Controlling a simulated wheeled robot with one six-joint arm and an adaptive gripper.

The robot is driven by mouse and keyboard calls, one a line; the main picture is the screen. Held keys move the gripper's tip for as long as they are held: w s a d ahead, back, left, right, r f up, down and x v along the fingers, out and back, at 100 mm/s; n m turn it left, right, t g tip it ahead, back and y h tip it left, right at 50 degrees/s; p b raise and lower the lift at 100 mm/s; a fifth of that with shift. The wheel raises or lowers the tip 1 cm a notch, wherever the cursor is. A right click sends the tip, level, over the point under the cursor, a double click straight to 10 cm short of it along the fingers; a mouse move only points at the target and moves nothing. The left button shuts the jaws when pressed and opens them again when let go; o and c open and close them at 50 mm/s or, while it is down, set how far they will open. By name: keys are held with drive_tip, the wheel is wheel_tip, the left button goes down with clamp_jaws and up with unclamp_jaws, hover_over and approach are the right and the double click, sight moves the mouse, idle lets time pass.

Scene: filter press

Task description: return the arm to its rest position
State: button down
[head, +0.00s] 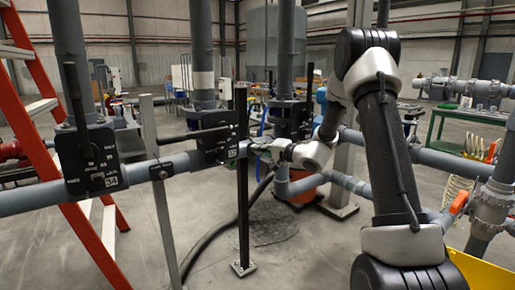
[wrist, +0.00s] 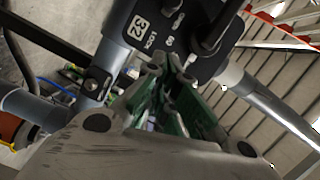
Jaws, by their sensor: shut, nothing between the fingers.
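My arm (head: 392,160) rises at the right of the head view, bends at a high elbow and reaches down and left. My gripper (head: 262,148) is beside the grey horizontal pipe, just right of the middle black valve plate (head: 221,148). In the wrist view my gripper (wrist: 170,65) is shut and empty, with green inner pads showing. The black plate marked 32 (wrist: 140,27) lies just beyond the fingertips there. I cannot tell whether the fingertips touch it.
A black plate marked 34 (head: 90,160) with an upright lever stands left. An orange ladder (head: 45,110) is at far left. A thin black post (head: 242,200) stands close to my gripper. Pipes with an orange-handled valve (head: 460,201) are at right. Open floor lies below.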

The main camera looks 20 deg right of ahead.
drive_tip(key=s+a+f+g, duration=0.1)
drive_tip(key=s+f+g, duration=0.2)
drive_tip(key=s, duration=0.4)
drive_tip(key=s+a+f+g+y, duration=0.15)
drive_tip(key=s+g, duration=0.25)
drive_tip(key=s, duration=0.4)
drive_tip(key=s+a+f+g+h, duration=0.1)
drive_tip(key=s+f+g, duration=0.2)
drive_tip(key=s, duration=0.4)
drive_tip(key=s+d+r+n+g+h, duration=0.2)
drive_tip(key=s+d+h, duration=0.15)
drive_tip(key=s, duration=0.55)
drive_tip(key=s+d+r+n+g+h, duration=0.2)
drive_tip(key=s+d+r+n, duration=0.15)
drive_tip(key=s, duration=0.55)
drive_tip(key=s+d+r+n+t+h, duration=0.3)
drive_tip(key=s+r+h, duration=0.1)
drive_tip(key=s+r, duration=0.3)
drive_tip(key=shift+s+d+r+t, duration=0.15)
drive_tip(key=shift+d+r+t, duration=0.2)
drive_tip(key=shift+r, duration=0.35)
